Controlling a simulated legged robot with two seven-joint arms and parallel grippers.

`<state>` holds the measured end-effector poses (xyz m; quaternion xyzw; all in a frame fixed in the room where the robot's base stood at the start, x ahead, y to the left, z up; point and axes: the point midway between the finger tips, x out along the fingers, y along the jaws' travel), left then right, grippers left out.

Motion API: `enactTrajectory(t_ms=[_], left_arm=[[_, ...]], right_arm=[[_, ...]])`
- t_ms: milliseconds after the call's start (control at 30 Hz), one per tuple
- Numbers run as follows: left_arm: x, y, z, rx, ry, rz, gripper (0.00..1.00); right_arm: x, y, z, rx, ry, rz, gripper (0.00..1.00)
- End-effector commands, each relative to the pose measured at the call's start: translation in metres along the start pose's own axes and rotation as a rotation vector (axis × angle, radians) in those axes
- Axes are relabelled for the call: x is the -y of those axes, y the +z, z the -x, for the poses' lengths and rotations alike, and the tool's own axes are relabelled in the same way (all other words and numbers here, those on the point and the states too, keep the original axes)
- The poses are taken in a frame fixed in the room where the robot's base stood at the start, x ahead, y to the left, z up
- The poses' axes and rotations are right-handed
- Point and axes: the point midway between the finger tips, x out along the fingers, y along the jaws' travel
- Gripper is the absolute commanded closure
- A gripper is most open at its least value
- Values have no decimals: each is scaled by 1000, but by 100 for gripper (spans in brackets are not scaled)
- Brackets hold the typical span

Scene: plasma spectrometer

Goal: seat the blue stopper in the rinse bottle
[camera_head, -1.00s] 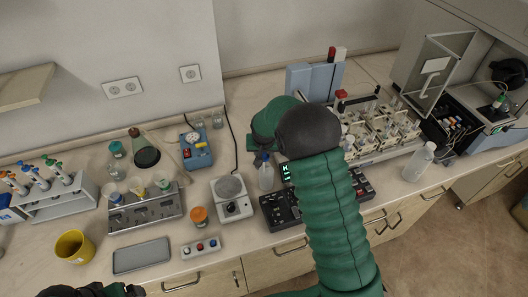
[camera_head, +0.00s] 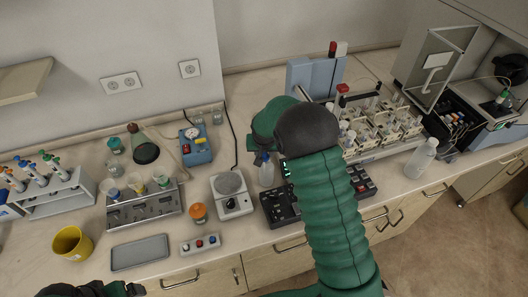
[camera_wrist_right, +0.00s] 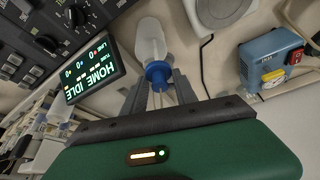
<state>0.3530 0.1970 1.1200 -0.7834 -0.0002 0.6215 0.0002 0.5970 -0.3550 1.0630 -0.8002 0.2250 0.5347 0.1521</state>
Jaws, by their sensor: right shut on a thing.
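The rinse bottle (camera_head: 266,175), clear and whitish, stands upright on the bench left of the black control box. The blue stopper (camera_wrist_right: 158,72) is at the bottle's mouth in the right wrist view, in line with the bottle (camera_wrist_right: 151,42). I cannot tell whether it is fully seated or just above the neck. My right gripper (camera_wrist_right: 159,84) is shut on the stopper, a finger on each side. In the head view my green arm hides most of this gripper, and a bit of blue shows above the bottle. My left gripper (camera_head: 134,289) is partly visible at the bottom edge, its jaws unclear.
The black control box (camera_head: 279,208) is close to the bottle's right. A white balance (camera_head: 231,204) and a blue instrument (camera_head: 195,148) stand to its left. A sample rack (camera_head: 375,130) and another clear bottle (camera_head: 421,158) stand farther right.

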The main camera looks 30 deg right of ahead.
Motion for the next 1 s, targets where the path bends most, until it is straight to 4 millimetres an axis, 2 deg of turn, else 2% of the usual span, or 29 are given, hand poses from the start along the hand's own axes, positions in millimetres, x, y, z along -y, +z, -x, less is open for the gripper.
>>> enactTrajectory(t_ms=[500, 800, 833, 1000], left_arm=[[0, 2, -10, 0, 0, 0, 9], [0, 2, -10, 0, 0, 0, 9], [0, 2, -10, 0, 0, 0, 9], [0, 2, -10, 0, 0, 0, 9]], right_arm=[[0, 6, -13, 1, 0, 0, 100], [0, 6, -13, 0, 0, 0, 100], [0, 6, -13, 0, 0, 0, 62], [0, 6, -13, 0, 0, 0, 40]])
